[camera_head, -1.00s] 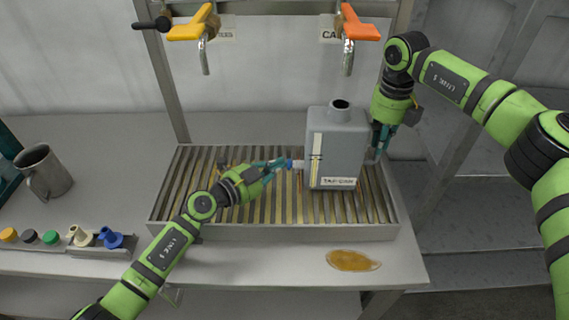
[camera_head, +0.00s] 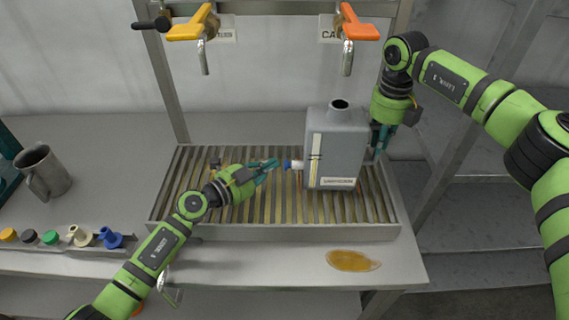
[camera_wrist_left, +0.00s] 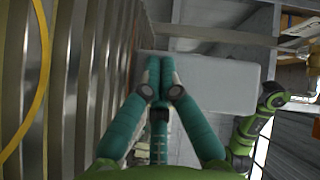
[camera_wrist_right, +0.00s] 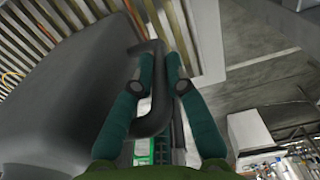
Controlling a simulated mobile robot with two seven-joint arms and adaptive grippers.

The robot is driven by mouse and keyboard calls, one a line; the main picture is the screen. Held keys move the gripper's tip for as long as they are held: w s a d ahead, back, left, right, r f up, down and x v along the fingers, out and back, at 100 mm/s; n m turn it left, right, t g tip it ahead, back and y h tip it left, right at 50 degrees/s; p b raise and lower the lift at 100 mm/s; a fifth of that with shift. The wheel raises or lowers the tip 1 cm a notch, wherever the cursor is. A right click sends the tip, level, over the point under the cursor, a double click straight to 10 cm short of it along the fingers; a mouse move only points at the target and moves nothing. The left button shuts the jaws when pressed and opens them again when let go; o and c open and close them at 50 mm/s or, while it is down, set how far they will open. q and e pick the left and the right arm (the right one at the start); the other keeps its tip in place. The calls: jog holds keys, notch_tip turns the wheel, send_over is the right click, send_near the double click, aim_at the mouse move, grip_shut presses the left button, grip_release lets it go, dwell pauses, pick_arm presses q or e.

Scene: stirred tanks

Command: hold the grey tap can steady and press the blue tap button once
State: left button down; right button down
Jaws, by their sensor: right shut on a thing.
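The grey tap can (camera_head: 338,140) stands upright on the slatted drip tray. Its blue tap button (camera_head: 288,164) sticks out from the can's left side on a white tap. My left gripper (camera_head: 277,163) has its fingers together and empty, just left of the button with a small gap. In the left wrist view the shut fingertips (camera_wrist_left: 160,62) point at the can (camera_wrist_left: 215,85), and the button is hidden. My right gripper (camera_head: 379,152) is shut on the can's dark handle (camera_wrist_right: 154,95) at its right side. The can also fills the left of the right wrist view (camera_wrist_right: 65,100).
The drip tray (camera_head: 270,233) has a raised rim. A yellow-handled tap (camera_head: 190,32) and an orange-handled tap (camera_head: 357,28) hang above. An amber puddle (camera_head: 353,261) lies by the front edge. A metal mug (camera_head: 42,172) and several coloured fittings stand at the left.

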pick_arm(q)
jog(key=shift+a, duration=0.15)
jog(key=shift+w+a, duration=0.1)
jog(key=shift+a, duration=2.3)
pick_arm(e)
jog(key=c, duration=1.2)
grip_release()
jog(key=shift+o, duration=0.2)
jog(key=shift+r, duration=0.1)
